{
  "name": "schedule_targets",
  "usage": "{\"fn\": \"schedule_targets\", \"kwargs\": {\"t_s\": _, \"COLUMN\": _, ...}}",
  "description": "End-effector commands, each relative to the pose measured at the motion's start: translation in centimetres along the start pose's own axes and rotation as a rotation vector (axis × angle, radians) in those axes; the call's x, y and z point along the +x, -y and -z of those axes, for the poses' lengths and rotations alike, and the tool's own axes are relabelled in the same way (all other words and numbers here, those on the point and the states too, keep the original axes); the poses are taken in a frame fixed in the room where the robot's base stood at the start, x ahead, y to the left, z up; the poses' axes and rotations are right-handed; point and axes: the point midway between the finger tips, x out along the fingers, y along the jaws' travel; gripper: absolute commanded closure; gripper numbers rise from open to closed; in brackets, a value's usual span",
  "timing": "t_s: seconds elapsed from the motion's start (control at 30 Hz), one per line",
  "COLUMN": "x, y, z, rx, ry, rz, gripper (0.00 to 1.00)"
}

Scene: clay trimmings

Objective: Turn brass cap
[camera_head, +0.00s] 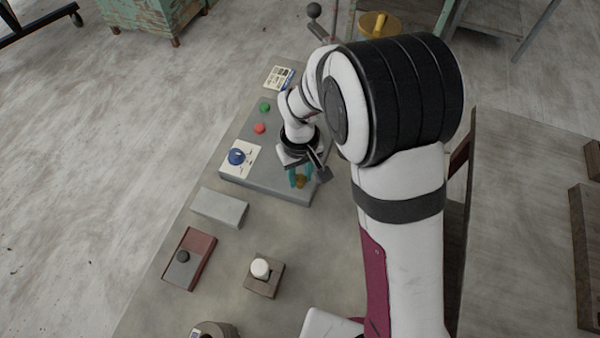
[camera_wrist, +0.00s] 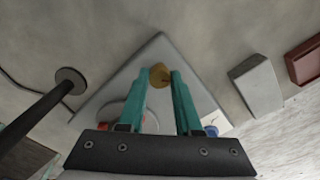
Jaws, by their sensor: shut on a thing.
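The brass cap (camera_wrist: 159,76) is a small round golden piece near the corner of a grey panel box. In the wrist view it sits between the teal fingertips of my gripper (camera_wrist: 160,80), which are shut on it. In the head view my gripper (camera_head: 299,178) reaches down at the near right part of the panel, and the cap (camera_head: 300,182) shows partly between the teal fingers. The grey panel (camera_head: 262,187) lies flat on the table. I cannot tell how far the cap is turned.
The panel carries a blue knob (camera_head: 236,156), a red button (camera_head: 260,128) and a green button (camera_head: 265,106). Nearer are a grey block (camera_head: 219,207), a red-brown box (camera_head: 188,258) and a wooden block with a white knob (camera_head: 261,268). A dark rod (camera_wrist: 40,108) stands left in the wrist view.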

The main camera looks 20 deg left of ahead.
Motion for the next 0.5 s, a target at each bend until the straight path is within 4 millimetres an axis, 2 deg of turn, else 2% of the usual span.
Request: {"fn": "schedule_targets", "kwargs": {"t_s": 0.5, "x": -0.1, "y": 0.02, "z": 0.14, "rx": 0.069, "ry": -0.004, "rz": 0.0, "gripper": 1.0}}
